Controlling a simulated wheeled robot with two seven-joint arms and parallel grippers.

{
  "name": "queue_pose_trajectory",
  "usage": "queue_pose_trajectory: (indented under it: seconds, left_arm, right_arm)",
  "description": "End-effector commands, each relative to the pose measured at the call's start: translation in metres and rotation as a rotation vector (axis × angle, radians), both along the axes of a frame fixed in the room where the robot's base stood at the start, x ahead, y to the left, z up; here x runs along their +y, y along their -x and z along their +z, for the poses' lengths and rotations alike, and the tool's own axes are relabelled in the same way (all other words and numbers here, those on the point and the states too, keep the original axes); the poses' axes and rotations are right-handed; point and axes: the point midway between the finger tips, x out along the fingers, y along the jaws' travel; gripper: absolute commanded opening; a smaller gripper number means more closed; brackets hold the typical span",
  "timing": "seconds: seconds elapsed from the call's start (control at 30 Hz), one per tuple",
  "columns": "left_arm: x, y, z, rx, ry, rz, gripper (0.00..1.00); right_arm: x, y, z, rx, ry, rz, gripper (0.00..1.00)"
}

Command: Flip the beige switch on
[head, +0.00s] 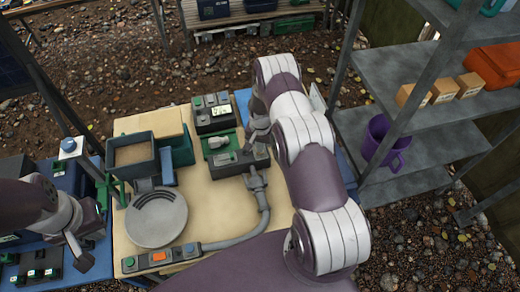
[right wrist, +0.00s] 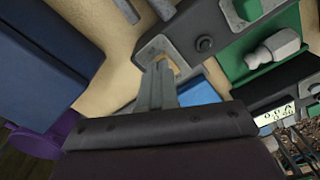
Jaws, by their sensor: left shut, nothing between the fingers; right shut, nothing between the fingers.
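A dark grey box (head: 232,167) sits on the tan table, beside a green unit with a grey fitting. My right gripper (head: 256,136) is at this box from above, partly hidden by its own arm. In the right wrist view its two fingers (right wrist: 155,70) are together and empty, with their tips at the dark box (right wrist: 200,20). A small beige patch (right wrist: 174,64), which may be the beige switch, shows right beside the fingertips. I cannot tell whether they touch it or which way it is set. My left gripper (head: 78,250) is shut and empty at the lower left.
A grey hose (head: 262,215) runs from the box to a strip with an orange switch (head: 159,257). A round grey pan (head: 156,217) lies left on the table. A box with a display (head: 213,113) stands behind. A shelf with a purple mug (head: 385,143) is at right.

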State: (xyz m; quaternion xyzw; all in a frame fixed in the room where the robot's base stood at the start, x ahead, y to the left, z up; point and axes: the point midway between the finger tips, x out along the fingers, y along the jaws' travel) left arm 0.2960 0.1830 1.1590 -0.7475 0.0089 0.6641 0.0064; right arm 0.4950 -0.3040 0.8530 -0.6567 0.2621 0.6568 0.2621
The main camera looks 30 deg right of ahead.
Motion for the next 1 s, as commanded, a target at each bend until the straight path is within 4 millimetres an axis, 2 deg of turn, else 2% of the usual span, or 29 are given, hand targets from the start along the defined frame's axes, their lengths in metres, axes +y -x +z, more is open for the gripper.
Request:
queue_pose_trajectory:
  seconds: [0.73,0.83,1.0]
  left_arm:
    - [0.000,0.000,-0.011,0.000,0.000,0.000,0.00]
    - [0.000,0.000,-0.007,0.000,0.000,0.000,0.00]
    - [0.000,0.000,0.006,0.000,0.000,0.000,0.00]
  right_arm:
    - [0.000,0.000,-0.011,-0.001,0.001,0.000,0.00]
    - [0.000,0.000,-0.006,-0.001,0.000,0.000,0.00]
    - [0.000,0.000,0.014,0.000,0.000,0.000,0.00]
